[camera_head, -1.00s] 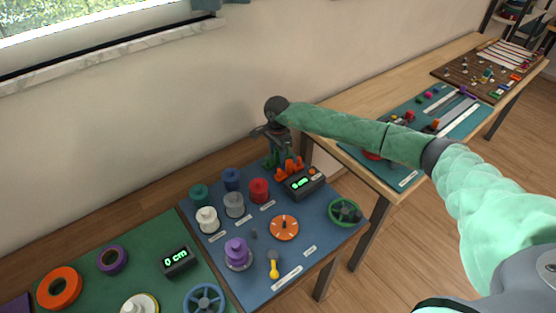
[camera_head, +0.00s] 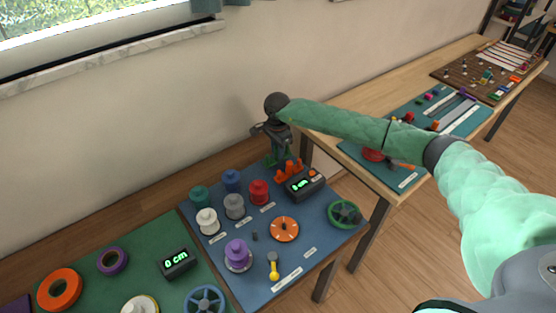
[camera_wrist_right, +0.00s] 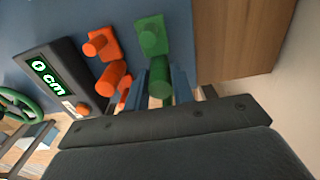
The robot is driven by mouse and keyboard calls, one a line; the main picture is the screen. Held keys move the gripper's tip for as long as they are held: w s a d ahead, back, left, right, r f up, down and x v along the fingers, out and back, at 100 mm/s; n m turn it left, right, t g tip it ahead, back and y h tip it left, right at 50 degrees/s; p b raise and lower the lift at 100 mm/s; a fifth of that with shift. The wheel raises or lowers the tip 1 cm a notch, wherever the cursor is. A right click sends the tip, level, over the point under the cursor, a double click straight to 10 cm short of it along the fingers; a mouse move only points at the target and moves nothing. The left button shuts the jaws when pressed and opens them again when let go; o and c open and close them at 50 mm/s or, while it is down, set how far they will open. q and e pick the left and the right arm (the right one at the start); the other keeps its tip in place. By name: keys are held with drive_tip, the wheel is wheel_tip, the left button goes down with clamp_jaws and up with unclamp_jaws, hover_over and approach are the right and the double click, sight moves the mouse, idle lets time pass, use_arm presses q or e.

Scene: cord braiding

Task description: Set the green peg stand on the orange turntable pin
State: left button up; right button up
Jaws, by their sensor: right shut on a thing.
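The green peg stand (camera_head: 271,161) is at the back edge of the blue mat. In the right wrist view the green peg stand (camera_wrist_right: 151,38) shows a flat base and an upright peg. My right gripper (camera_head: 275,150) points down at it, and in its wrist view the fingers (camera_wrist_right: 161,85) are shut on the peg. I cannot tell whether the base still touches the mat. The orange turntable (camera_head: 284,229) is a flat disc on the blue mat, nearer and empty. My left gripper is not in view.
Orange peg stands (camera_head: 289,170) are close beside the green one, with a black display box (camera_head: 305,183) in front. Several spools, such as the red one (camera_head: 259,191), stand left. A green wheel (camera_head: 345,214) lies right. A yellow-tipped tool (camera_head: 273,266) lies in front.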

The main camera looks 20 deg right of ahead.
drive_tip(key=shift+r, duration=2.45)
